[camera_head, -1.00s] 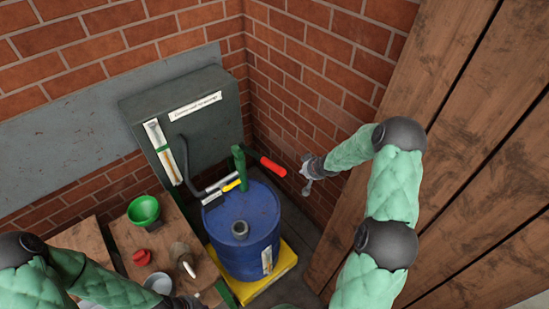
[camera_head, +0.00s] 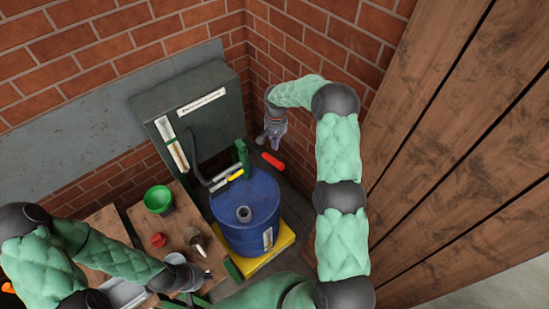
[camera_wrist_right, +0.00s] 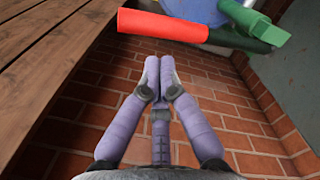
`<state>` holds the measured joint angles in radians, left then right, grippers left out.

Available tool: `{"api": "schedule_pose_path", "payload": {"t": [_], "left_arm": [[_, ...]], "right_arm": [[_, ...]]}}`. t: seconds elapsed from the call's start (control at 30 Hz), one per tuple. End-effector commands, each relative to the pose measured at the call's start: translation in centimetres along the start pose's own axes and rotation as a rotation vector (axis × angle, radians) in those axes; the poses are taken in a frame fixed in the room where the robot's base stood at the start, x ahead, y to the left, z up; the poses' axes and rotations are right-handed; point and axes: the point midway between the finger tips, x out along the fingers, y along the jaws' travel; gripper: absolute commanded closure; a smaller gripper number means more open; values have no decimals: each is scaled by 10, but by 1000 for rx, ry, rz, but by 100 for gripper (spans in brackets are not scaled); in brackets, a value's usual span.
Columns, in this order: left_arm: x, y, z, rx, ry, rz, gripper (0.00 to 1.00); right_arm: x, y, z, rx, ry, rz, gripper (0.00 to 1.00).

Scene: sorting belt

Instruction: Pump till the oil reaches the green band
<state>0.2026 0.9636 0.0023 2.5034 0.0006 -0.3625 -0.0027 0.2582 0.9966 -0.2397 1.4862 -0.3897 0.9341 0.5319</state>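A blue drum (camera_head: 232,218) carries a green pump (camera_head: 241,153) whose lever ends in a red handle (camera_head: 272,160). The handle also shows in the right wrist view (camera_wrist_right: 160,25). My right gripper (camera_wrist_right: 159,72) is shut and empty, its fingertips apart from the handle; in the head view it (camera_head: 274,134) hangs just above the handle in the picture. A grey tank (camera_head: 216,125) has a white sight gauge (camera_head: 171,145) on its front; the oil level and green band are too small to read. My left gripper (camera_head: 200,279) is low over the bench, its fingers unclear.
The drum stands on a yellow base (camera_head: 284,243). A wooden bench (camera_head: 186,207) at left holds a green funnel (camera_head: 158,199), a red item (camera_head: 158,240) and an oil can (camera_head: 193,237). Brick walls (camera_head: 297,62) and wooden planks (camera_head: 450,130) close in the back and right.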

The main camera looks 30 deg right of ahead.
Motion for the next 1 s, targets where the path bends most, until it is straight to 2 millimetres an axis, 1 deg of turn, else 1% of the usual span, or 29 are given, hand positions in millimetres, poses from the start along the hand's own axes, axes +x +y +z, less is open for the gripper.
{"api": "schedule_pose_path", "payload": {"t": [0.1, 0.47, 0.63, 0.9, 1.0], "left_arm": [[-2, 1, 0, 0, 0, 0, 100], [0, 0, 0, 0, 0, 0, 100], [3, -1, 0, 0, 0, 0, 100], [11, -4, 0, 0, 0, 0, 100], [13, -5, 0, 0, 0, 0, 100]], "right_arm": [[-2, -2, 2, 3, -11, 3, 100], [0, -2, 2, 2, -11, 3, 100], [13, -2, 2, 2, -12, 3, 100], [45, -2, 3, 1, -12, 4, 100], [54, -2, 3, 1, -10, 3, 100]]}}
